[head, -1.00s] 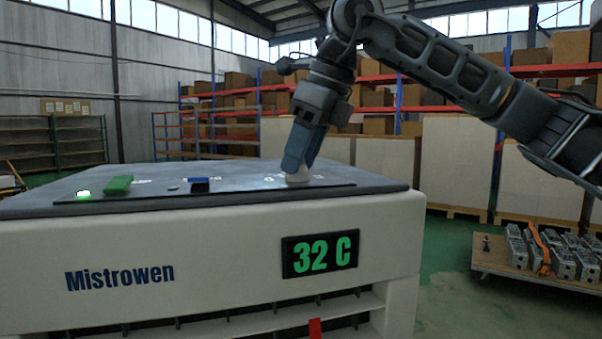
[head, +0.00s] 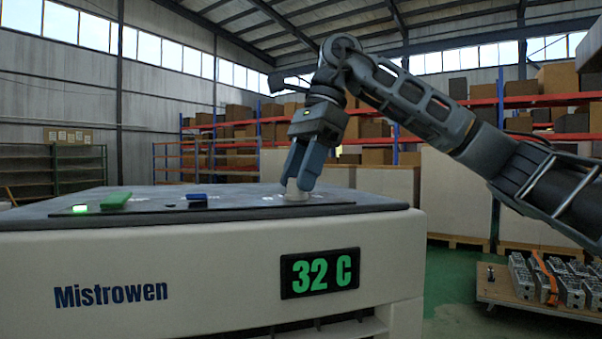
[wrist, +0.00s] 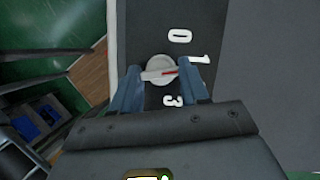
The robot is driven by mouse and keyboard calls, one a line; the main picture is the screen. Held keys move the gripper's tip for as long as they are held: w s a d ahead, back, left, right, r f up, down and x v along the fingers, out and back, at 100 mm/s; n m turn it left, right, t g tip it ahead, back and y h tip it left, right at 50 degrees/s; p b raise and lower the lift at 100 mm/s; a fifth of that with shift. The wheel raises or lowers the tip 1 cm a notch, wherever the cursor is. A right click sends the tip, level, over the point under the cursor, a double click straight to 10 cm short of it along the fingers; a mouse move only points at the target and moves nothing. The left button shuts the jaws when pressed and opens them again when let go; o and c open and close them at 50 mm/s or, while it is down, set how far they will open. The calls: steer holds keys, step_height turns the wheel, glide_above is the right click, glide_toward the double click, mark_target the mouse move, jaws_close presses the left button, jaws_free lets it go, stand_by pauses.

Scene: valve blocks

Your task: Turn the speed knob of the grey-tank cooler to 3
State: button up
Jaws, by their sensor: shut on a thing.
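The speed knob (head: 297,191) is a pale round dial on the dark control strip of the white cooler (head: 220,260). In the wrist view the knob (wrist: 158,63) has a raised bar with a red mark pointing right, close to the printed 1 and just below it. The numerals 0, 1 and 3 show around it; any 2 is hidden by the right finger. My gripper (head: 303,172) comes down from above, its blue fingers shut on the knob. In the wrist view the gripper (wrist: 160,77) has a finger on each side of the bar. No grey tank can be made out.
A green switch (head: 115,200), a lit green lamp (head: 80,208) and a blue control (head: 197,200) sit left on the strip. The front display (head: 320,272) reads 32 C. A pallet of metal blocks (head: 560,285) stands at right.

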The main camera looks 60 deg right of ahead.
steer(key=n+g, duration=0.1)
steer(key=n, duration=0.2)
steer(key=n+g+p, duration=0.1)
steer(key=n, duration=0.1)
steer(key=shift+w+r+n, duration=0.1)
steer(key=shift+w+n, duration=0.1)
steer(key=shift+n, duration=0.2)
steer(key=shift+r+n+g+p, duration=0.1)
steer(key=shift+n+g+p, duration=0.4)
steer(key=shift+n+p, duration=0.5)
steer(key=shift+w+n+g+p, duration=0.1)
steer(key=shift+n+g+p, duration=0.45)
steer(key=shift+n, duration=0.85)
steer(key=shift+f, duration=0.2)
steer(key=o, duration=1.1)
steer(key=shift+c, duration=0.2)
steer(key=v, duration=0.7)
steer(key=shift+r+p, duration=0.3)
steer(key=shift+r, duration=0.1)
